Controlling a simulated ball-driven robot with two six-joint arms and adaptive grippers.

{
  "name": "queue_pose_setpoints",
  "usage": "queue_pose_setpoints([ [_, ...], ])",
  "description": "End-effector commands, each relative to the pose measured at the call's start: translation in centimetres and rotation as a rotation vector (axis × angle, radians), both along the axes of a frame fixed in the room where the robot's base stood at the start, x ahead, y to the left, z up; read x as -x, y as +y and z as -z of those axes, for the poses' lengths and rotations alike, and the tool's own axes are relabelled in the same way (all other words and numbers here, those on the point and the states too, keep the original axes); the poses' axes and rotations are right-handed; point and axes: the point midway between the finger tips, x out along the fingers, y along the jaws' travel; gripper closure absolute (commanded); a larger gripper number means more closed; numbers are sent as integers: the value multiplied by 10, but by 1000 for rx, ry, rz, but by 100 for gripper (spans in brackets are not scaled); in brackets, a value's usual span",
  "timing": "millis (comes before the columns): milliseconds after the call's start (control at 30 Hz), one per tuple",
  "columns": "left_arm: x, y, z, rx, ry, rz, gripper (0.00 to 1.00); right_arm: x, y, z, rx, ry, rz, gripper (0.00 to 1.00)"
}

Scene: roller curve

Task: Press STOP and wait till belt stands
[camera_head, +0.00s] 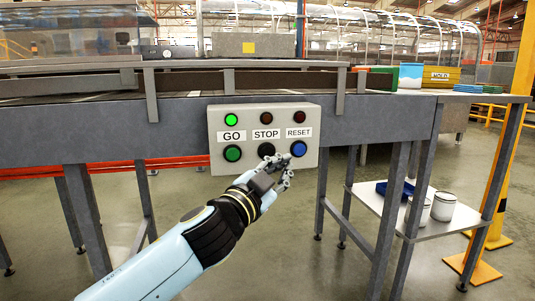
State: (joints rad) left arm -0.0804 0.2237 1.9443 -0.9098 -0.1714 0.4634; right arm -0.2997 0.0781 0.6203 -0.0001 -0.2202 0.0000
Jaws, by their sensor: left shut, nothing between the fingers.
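The control box (217,124) is a light grey panel on the front of the belt frame. It has a green button (232,154) under GO, a dark button (266,150) under STOP and a blue button (298,149) under RESET. The lamp above GO (231,119) is lit bright green; the lamps above STOP (267,118) and RESET (299,117) are dark red. My left gripper (279,162) is shut and empty, in front of the panel just below the STOP and RESET buttons. It overlaps the STOP button's lower edge; I cannot tell whether it touches. My right gripper is not in view.
The belt (190,97) runs behind side rails above the panel. A side table (470,97) at the right holds coloured items and a yellow HOLD box (441,77). Its lower shelf (400,209) carries white pots (443,206) and a blue tray. Table legs stand below the panel.

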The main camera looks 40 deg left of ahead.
Motion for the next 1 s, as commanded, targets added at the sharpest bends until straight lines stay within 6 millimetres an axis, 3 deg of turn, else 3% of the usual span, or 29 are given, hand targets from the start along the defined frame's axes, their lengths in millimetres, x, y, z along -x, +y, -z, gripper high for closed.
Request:
queue_pose_setpoints([
  [233,-7,7,1,0,2,1,100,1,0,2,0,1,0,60],
  [700,-47,55,3,-1,2,-1,100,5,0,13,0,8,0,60],
  [1000,-57,67,1,1,3,-1,100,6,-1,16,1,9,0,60],
])
